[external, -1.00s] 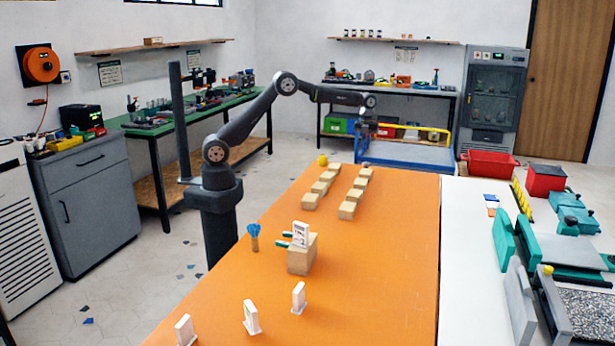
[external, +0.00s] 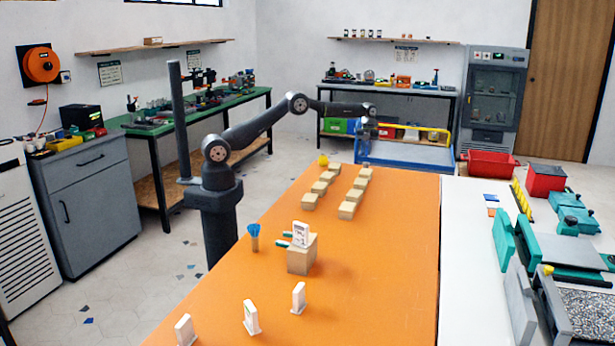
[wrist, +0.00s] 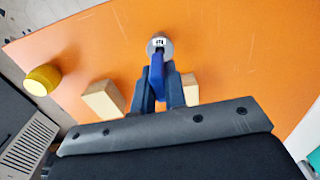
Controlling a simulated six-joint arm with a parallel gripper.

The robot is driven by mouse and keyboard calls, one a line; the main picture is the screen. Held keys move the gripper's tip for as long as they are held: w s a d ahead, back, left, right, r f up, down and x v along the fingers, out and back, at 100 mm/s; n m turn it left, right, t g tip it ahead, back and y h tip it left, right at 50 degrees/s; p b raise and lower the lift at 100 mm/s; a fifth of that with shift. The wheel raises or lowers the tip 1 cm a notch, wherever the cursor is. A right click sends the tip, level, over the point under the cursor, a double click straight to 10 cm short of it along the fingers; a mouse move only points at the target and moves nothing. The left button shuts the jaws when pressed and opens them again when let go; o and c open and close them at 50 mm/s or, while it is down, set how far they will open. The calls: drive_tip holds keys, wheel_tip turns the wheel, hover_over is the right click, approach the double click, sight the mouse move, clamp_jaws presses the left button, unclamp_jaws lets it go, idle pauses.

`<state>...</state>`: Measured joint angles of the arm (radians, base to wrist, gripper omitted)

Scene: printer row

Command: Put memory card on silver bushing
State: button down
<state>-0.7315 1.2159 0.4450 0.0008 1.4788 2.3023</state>
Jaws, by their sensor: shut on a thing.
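A blue piece, which looks like the memory card (wrist: 157,76), stands between the fingertips of my gripper (wrist: 159,88) in the wrist view. My gripper is shut on it. The silver bushing (wrist: 160,39), round and grey with a pale, dark-marked top, lies just beyond the card. The card's far end overlaps its near edge in the picture; I cannot tell whether they touch. In the external view my gripper (external: 367,134) is over the far end of the orange table, pointing down.
Wooden blocks (external: 348,210) stand in two rows on the orange table (external: 375,270); two show beside my fingers in the wrist view. A yellow round piece (wrist: 42,79) stands to the left. White upright pieces (external: 251,318) stand at the near end.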

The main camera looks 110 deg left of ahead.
sight(367, 155)
drive_tip(key=shift+f, duration=1.85)
drive_tip(key=shift+f, duration=0.1)
drive_tip(key=c, duration=1.5)
unclamp_jaws()
drive_tip(key=shift+f, duration=0.1)
drive_tip(key=shift+o, duration=0.2)
wheel_tip(367, 155, up, 12)
drive_tip(key=shift+r, duration=0.2)
drive_tip(key=shift+f, duration=0.1)
drive_tip(key=shift+f, duration=4.05)
